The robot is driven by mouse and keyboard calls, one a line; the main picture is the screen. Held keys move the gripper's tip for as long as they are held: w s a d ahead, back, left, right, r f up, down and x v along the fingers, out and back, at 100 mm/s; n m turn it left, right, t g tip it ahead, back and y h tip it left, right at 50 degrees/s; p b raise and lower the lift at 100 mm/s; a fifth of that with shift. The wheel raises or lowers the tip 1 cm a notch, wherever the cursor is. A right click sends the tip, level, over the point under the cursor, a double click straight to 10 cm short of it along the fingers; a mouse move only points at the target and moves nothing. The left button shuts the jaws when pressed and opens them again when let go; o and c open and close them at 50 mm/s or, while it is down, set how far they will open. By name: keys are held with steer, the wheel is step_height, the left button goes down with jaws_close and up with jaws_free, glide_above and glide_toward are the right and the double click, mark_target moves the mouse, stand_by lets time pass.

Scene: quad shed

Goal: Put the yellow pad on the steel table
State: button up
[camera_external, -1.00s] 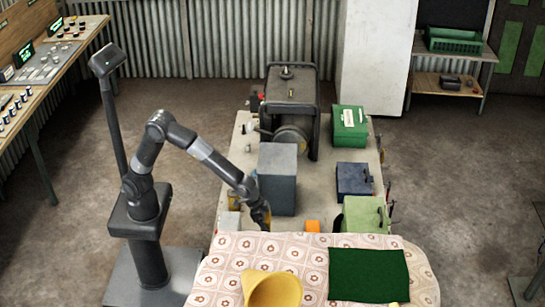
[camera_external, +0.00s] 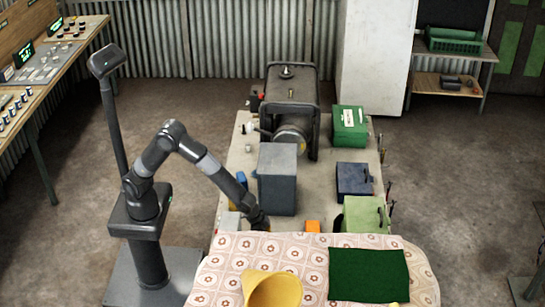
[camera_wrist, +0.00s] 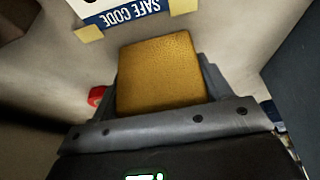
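The yellow pad (camera_wrist: 160,75) shows in the wrist view as a square with a leathery grain. It lies between the two fingers of my gripper (camera_wrist: 163,85), which appear to touch its left and right sides. In the external view my gripper (camera_external: 262,224) points down at the near left part of a long pale grey table (camera_external: 322,180), just behind a patterned cloth. The pad cannot be made out there. I cannot tell whether this table is the steel one, or whether the pad touches the surface below.
A grey box (camera_external: 278,180) stands right of my gripper, with a dark machine (camera_external: 290,95) behind it. An orange block (camera_external: 313,226), a yellow funnel-like thing (camera_external: 272,290) and a green cloth (camera_external: 368,275) are nearby. A "SAFE CODE" label (camera_wrist: 135,12) and a red thing (camera_wrist: 96,96) show in the wrist view.

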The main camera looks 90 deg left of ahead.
steer(key=o, duration=0.5)
steer(key=shift+c, duration=0.2)
steer(key=s+a+r, duration=0.3)
steer(key=s+r, duration=0.3)
steer(key=r, duration=0.4)
steer(key=s+a+r, duration=0.4)
steer(key=s+r, duration=0.2)
steer(key=r, duration=0.3)
steer(key=s+a+r, duration=0.2)
steer(key=s, duration=0.5)
steer(key=s+a+r, duration=0.2)
steer(key=s+a, duration=0.1)
steer(key=s, duration=0.5)
steer(key=s+a+r+t, duration=0.1)
steer(key=s+a+r, duration=0.1)
steer(key=s, duration=0.6)
steer(key=shift+a, duration=0.75)
steer(key=shift+r, duration=0.1)
